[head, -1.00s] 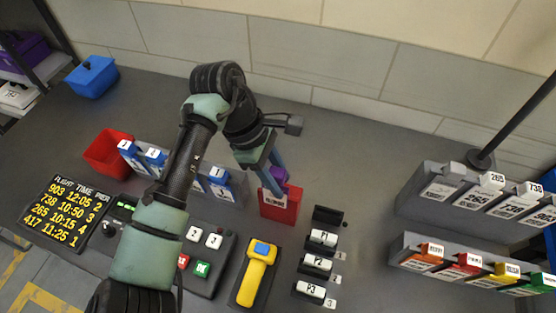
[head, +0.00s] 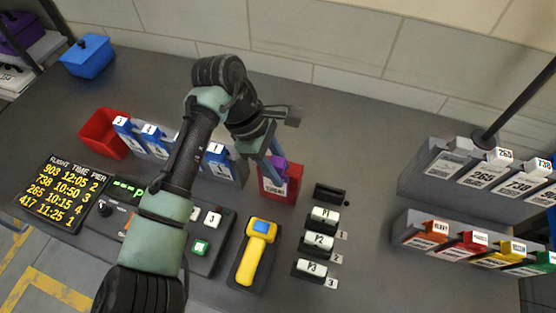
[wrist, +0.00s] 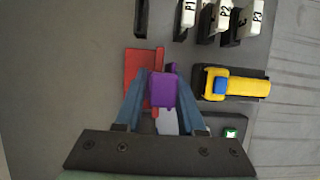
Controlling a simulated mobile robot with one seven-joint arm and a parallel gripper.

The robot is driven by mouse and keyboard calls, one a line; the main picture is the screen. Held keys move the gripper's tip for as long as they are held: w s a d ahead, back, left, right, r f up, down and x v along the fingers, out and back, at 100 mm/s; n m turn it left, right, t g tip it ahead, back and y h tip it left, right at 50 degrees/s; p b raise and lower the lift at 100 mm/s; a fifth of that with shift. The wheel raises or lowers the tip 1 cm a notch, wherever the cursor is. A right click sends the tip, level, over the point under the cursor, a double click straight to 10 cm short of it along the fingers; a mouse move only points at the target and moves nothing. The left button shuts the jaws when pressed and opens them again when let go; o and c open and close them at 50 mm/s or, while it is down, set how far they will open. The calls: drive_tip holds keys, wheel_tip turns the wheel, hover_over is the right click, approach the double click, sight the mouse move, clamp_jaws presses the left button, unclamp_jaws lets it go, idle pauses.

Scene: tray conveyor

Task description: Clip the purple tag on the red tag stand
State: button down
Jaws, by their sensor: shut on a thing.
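The red tag stand (head: 293,187) is a small upright red block on the desk right of my arm. My gripper (head: 274,160) is shut on the purple tag (head: 279,168), whose white printed label faces the front. The tag is at the stand and overlaps it in the head view. In the wrist view the purple tag (wrist: 162,90) sits between my blue fingers, over the right part of the red stand (wrist: 136,72). Whether the tag touches the stand or is seated on it I cannot tell.
A row of blue tags (head: 217,160) stands left of the red stand. A yellow handheld device (head: 255,254) lies in front, and P1 to P3 blocks (head: 320,240) stand to the right. A red bin (head: 103,132) is at left. Tag racks (head: 418,187) stand at far right.

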drive_tip(key=shift+f, duration=0.5)
drive_tip(key=shift+c, duration=2.2)
unclamp_jaws()
drive_tip(key=shift+r, duration=0.15)
